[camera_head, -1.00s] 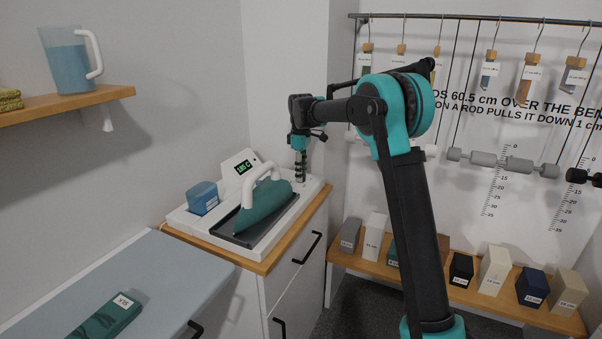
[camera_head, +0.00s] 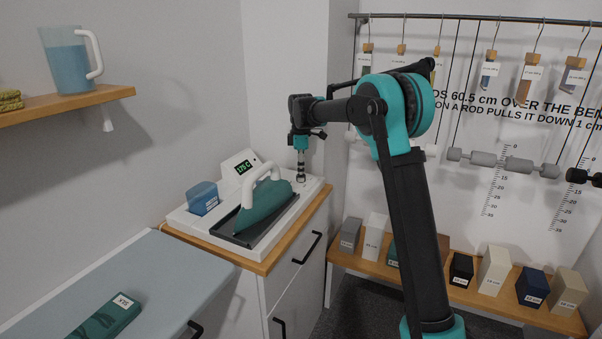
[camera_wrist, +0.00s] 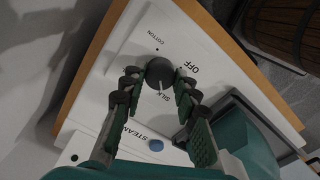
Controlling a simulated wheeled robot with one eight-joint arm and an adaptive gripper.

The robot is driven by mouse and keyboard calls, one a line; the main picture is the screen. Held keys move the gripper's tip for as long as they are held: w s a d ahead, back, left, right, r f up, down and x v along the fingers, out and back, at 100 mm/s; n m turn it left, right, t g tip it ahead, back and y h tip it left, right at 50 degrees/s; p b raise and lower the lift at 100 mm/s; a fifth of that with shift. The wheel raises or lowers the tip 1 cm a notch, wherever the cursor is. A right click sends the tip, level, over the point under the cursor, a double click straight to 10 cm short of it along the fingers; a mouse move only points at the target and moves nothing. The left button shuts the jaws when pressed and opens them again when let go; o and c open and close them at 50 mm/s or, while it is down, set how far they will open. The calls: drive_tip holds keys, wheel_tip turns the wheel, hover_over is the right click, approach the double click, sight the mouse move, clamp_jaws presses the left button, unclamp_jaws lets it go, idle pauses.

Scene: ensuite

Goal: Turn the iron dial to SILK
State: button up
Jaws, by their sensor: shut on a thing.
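The iron dial (camera_wrist: 159,70) is a dark round knob on the white station panel. In the wrist view its pale pointer line lies on the side toward the SILK label (camera_wrist: 166,98); I cannot tell whether it is exactly lined up. COTTON (camera_wrist: 160,36) and OFF (camera_wrist: 187,68) are printed around the dial. My gripper (camera_wrist: 160,79) has one finger on each side of the dial and is shut on it. In the head view my gripper (camera_head: 301,176) points down at the station's back right corner, its fingertips hiding the dial. The teal iron (camera_head: 264,205) rests on its dark tray.
A small green display (camera_head: 244,167) stands behind the iron; its digits look like 175 C. A blue water tank (camera_head: 203,198) is at the station's left. A STEAM label (camera_wrist: 134,132) and a blue button (camera_wrist: 155,145) lie near my fingers. The ironing board (camera_head: 150,270) is in front.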

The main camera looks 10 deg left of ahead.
drive_tip(key=o, duration=1.2)
drive_tip(key=shift+c, duration=0.2)
wheel_tip(320, 180, up, 12)
drive_tip(key=s+d+f+m+t, duration=0.1)
drive_tip(key=s+d+f+m, duration=0.5)
drive_tip(key=d, duration=0.4)
drive_tip(key=s+d+f+m+t, duration=0.1)
drive_tip(key=s+d+f+m, duration=0.3)
drive_tip(key=s+d, duration=0.5)
drive_tip(key=s+d+f+m+t, duration=0.1)
drive_tip(key=s+d+f+m, duration=0.3)
drive_tip(key=s+f, duration=0.3)
drive_tip(key=s+d+f+m+t, duration=0.1)
drive_tip(key=s+d+f+m, duration=0.4)
drive_tip(key=s, duration=1.1)
wheel_tip(320, 180, down, 4)
drive_tip(key=shift+d+r, duration=0.25)
drive_tip(key=shift+d, duration=0.5)
